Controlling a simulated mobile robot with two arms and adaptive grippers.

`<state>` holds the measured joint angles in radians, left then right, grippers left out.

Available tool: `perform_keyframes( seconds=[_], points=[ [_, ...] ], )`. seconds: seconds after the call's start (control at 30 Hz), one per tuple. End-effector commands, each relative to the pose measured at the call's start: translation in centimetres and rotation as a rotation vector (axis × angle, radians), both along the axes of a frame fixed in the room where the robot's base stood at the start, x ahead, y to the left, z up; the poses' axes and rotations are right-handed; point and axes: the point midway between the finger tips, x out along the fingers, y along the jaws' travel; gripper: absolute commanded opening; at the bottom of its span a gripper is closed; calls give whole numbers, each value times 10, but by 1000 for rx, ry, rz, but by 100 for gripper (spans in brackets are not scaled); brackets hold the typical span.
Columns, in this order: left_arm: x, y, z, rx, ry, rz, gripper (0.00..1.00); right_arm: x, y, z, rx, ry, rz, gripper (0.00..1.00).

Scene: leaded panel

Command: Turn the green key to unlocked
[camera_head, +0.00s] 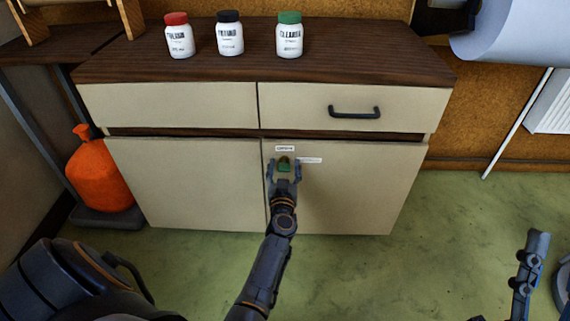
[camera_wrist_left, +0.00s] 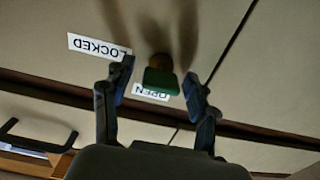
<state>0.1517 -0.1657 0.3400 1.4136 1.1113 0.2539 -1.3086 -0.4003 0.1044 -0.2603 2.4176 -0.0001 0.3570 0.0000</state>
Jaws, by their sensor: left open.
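A small green key (camera_head: 284,166) sits in a brass-coloured lock on the right cabinet door (camera_head: 350,190). An OPEN label (camera_head: 285,148) is just above it, and a LOCKED label (camera_head: 311,160) is to its right. The upside-down left wrist view also shows the key (camera_wrist_left: 161,82), the LOCKED label (camera_wrist_left: 98,46) and the OPEN label (camera_wrist_left: 150,93). My left gripper (camera_head: 284,170) is open, its fingers on either side of the key with gaps visible. The key's exact turn is hard to read. Part of my right arm (camera_head: 528,270) shows at lower right; its jaw state is unclear.
Three bottles with red (camera_head: 179,36), black (camera_head: 229,34) and green (camera_head: 289,36) caps stand on the cabinet top (camera_head: 350,62). A drawer with a dark handle (camera_head: 354,112) is above the door. An orange bag-like object (camera_head: 97,175) stands left. The green floor in front is clear.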

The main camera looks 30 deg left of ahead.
Motion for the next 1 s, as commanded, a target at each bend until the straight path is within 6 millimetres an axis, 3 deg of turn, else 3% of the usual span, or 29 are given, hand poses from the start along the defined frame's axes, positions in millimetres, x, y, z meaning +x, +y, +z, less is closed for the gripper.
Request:
perform_keyframes(
  seconds=[0.2,0.5,0.8,1.0],
  points=[
    [0,0,0,0,0,0,58,0,0,0,1,-2,0,40],
    [0,0,0,1,-1,0,4,0,0,0,0,-1,0,40],
    [0,0,1,-30,-20,0,4,4,1,-2,-8,27,-1,40],
    [0,1,2,-121,-76,-1,4,17,2,-17,-39,137,-7,40]
  ],
)
